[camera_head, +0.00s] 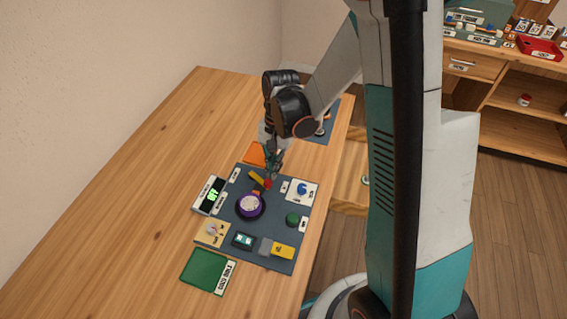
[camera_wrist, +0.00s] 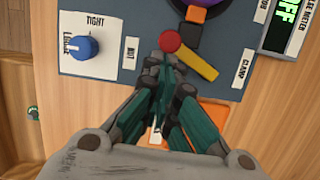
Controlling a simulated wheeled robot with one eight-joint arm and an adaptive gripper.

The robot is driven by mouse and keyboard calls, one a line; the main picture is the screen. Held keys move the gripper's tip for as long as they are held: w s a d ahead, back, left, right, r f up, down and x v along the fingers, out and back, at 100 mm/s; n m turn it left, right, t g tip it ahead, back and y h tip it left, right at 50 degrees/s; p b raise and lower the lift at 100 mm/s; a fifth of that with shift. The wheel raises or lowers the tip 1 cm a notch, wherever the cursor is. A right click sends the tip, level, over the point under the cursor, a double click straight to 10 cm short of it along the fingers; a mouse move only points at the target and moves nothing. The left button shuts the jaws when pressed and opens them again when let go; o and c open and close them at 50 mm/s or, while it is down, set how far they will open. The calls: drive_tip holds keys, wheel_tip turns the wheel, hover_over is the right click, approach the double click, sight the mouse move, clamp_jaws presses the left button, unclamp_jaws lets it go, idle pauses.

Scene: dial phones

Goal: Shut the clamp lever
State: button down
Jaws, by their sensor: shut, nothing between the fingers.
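The clamp lever is a yellow bar (camera_wrist: 198,66) with a red ball knob (camera_wrist: 170,41) at one end. It lies slanted on the dark blue-grey board, beside a label reading CLAMP (camera_wrist: 243,70). In the head view the yellow bar (camera_head: 256,178) and red knob (camera_head: 268,184) are near the board's far edge. A black block (camera_wrist: 191,34) and an orange piece (camera_wrist: 196,14) sit between the lever and a purple round part. My gripper (camera_wrist: 166,62) is shut and empty, its tips right beside the red knob; I cannot tell whether they touch. It also shows in the head view (camera_head: 269,174).
The board (camera_head: 228,229) also carries a purple round part (camera_head: 250,205), a blue knob (camera_head: 300,188) on a TIGHT/LOOSE plate, a green button (camera_head: 292,219) and a yellow block (camera_head: 283,251). A meter (camera_head: 209,195) reads OFF. The wooden table (camera_head: 150,200) is clear at left.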

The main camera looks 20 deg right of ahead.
drive_tip(key=shift+s+a, duration=0.1)
drive_tip(key=shift+s, duration=0.1)
drive_tip(key=shift+w, duration=0.15)
drive_tip(key=shift+w, duration=0.45)
drive_tip(key=shift+w+d, duration=0.35)
drive_tip(key=w+d, duration=0.1)
drive_tip(key=w+d+r, duration=0.1)
drive_tip(key=shift+w+d+r, duration=0.2)
drive_tip(key=shift+w+d, duration=0.15)
drive_tip(key=shift+d, duration=0.05)
drive_tip(key=p+v, duration=0.3)
drive_tip(key=v, duration=0.5)
drive_tip(key=shift+r, duration=0.25)
